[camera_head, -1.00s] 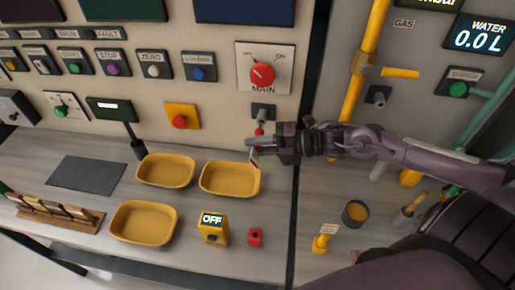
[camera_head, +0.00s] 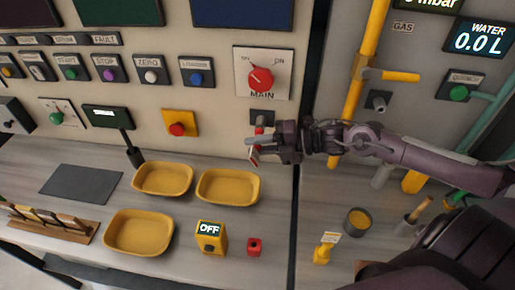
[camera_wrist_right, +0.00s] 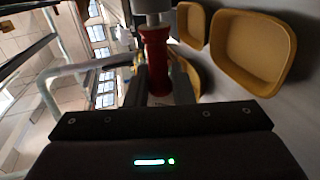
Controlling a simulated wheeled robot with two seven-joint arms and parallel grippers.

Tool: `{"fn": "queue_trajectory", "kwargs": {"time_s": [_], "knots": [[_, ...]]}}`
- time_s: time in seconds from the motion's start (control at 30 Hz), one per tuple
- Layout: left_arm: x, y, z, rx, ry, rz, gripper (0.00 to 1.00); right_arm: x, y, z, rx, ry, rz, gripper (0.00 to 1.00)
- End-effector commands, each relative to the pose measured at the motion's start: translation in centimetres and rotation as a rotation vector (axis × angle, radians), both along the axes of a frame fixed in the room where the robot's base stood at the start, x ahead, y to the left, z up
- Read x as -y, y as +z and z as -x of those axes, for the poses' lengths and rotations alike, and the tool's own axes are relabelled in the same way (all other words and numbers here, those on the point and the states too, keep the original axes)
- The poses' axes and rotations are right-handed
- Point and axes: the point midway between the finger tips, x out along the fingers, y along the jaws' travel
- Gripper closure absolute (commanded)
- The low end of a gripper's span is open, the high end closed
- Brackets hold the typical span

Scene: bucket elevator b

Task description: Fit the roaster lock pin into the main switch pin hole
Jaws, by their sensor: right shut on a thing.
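The red lock pin (camera_head: 259,130) stands roughly upright in my right gripper (camera_head: 258,145), which is shut on it. The main switch pin hole fitting (camera_head: 262,118) is a grey piece on the panel under the red MAIN knob (camera_head: 261,79). The pin's top is right below this fitting; I cannot tell whether it has entered. In the right wrist view the red pin (camera_wrist_right: 155,60) is between the fingers, with a grey cylinder (camera_wrist_right: 151,7) at its upper end. My left gripper is not in view.
Yellow trays (camera_head: 228,173) lie on the counter below and left of the gripper. A yellow gas pipe (camera_head: 361,85) runs up the wall to the right.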

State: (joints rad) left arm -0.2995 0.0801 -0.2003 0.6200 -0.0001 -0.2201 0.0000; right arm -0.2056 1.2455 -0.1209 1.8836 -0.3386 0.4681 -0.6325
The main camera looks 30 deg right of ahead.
Motion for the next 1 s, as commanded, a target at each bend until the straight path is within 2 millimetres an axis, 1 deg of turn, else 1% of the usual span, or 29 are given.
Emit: {"fn": "queue_trajectory", "kwargs": {"time_s": [0.4, 0.77, 0.8, 0.93, 0.97, 1.0], "knots": [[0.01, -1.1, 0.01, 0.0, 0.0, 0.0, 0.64, 0.61, -0.01, -0.79, 0.002, -0.001, 0.0, 1.0], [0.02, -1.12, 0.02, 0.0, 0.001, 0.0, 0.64, 0.78, 0.14, -0.96, 0.003, -0.003, 0.001, 1.0], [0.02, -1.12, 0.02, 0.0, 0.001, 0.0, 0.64, 0.79, 0.15, -0.97, 0.003, -0.003, 0.001, 0.73], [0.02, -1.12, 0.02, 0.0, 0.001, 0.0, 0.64, 0.75, 0.12, -0.94, 0.002, -0.003, 0.0, 0.56], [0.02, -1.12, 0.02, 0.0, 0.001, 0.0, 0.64, 0.74, 0.11, -0.92, 0.002, -0.003, 0.0, 0.53], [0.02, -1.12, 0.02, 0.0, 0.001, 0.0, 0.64, 0.72, 0.1, -0.91, 0.002, -0.002, 0.0, 0.53]]}}
